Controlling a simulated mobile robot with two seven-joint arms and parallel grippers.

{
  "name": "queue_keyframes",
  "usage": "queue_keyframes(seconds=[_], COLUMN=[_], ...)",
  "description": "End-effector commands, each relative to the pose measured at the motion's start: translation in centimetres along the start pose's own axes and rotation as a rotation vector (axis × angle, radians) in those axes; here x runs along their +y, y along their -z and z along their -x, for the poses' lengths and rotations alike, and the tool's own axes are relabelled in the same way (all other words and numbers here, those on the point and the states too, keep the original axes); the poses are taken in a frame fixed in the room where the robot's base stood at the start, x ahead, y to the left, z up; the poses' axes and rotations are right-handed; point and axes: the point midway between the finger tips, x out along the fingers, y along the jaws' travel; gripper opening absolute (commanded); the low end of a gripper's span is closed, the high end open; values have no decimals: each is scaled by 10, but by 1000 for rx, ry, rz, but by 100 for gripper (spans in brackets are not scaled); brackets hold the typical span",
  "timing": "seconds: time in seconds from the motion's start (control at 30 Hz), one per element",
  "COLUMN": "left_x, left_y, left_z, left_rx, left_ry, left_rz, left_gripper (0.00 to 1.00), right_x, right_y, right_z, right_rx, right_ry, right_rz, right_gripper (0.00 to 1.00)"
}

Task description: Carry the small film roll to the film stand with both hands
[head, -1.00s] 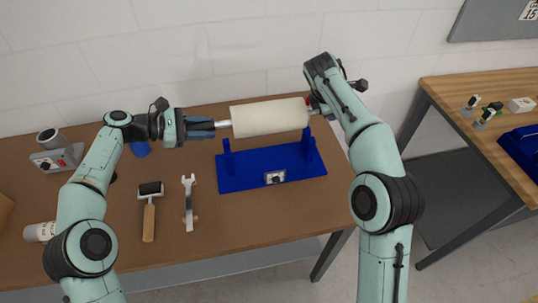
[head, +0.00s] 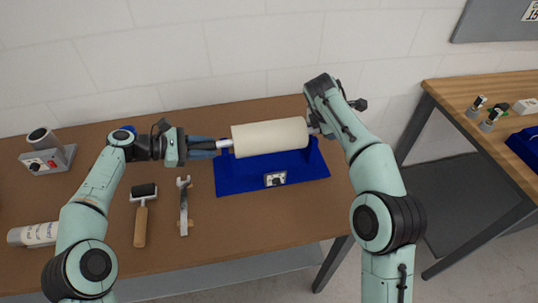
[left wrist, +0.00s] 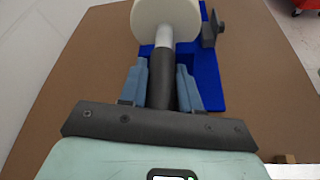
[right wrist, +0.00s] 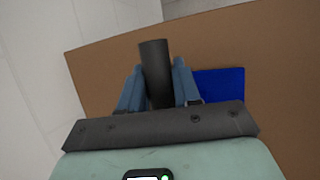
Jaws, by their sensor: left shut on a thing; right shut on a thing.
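The small film roll (head: 270,136) is cream-coloured and lies level between my two grippers, over the blue film stand (head: 232,184). My left gripper (head: 205,147) is shut on the dark handle at the roll's left end; the handle (left wrist: 161,80) shows between the fingers in the left wrist view. My right gripper (right wrist: 157,88) is shut on the dark handle (right wrist: 154,62) at the other end, as the right wrist view shows. The roll hides most of the stand's uprights, so I cannot tell whether it touches them.
A paint-roller tool (head: 141,215) and a wrench (head: 184,205) lie on the brown table (head: 250,225) left of the stand. A grey device (head: 48,160) and a white cylinder (head: 34,234) are farther left. A second table (head: 500,95) stands at the right.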

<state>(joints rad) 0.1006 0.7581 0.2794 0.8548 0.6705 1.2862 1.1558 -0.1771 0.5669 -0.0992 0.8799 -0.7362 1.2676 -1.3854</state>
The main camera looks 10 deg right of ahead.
Motion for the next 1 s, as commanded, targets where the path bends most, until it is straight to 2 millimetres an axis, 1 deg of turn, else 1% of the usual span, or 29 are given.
queue_keyframes(seconds=[0.27,0.3,0.37,0.57,0.6,0.63,0.67,0.9,1.0], left_x=[1,0,0,0,0,0,0,0,0], left_y=[-2,1,0,0,0,0,0,0,0], left_z=[1,0,0,0,0,0,0,0,3], left_rx=[-1,2,2,1,1,1,1,0,1], left_ry=[-3,-1,-1,0,0,0,0,0,-1], left_rz=[-3,0,0,0,0,0,0,0,0], left_gripper=[0,38,58,58,64,74,79,79,79], right_x=[1,0,0,0,0,0,0,0,0], right_y=[-2,-1,-1,0,0,0,0,0,0], right_z=[2,0,0,0,0,0,0,0,0], right_rx=[-2,-1,-1,-1,-1,-1,0,0,0], right_ry=[-4,0,0,0,0,0,0,0,0], right_rz=[-3,-1,-1,-1,0,0,0,0,0], right_gripper=[0,39,58,58,58,58,58,58,58])
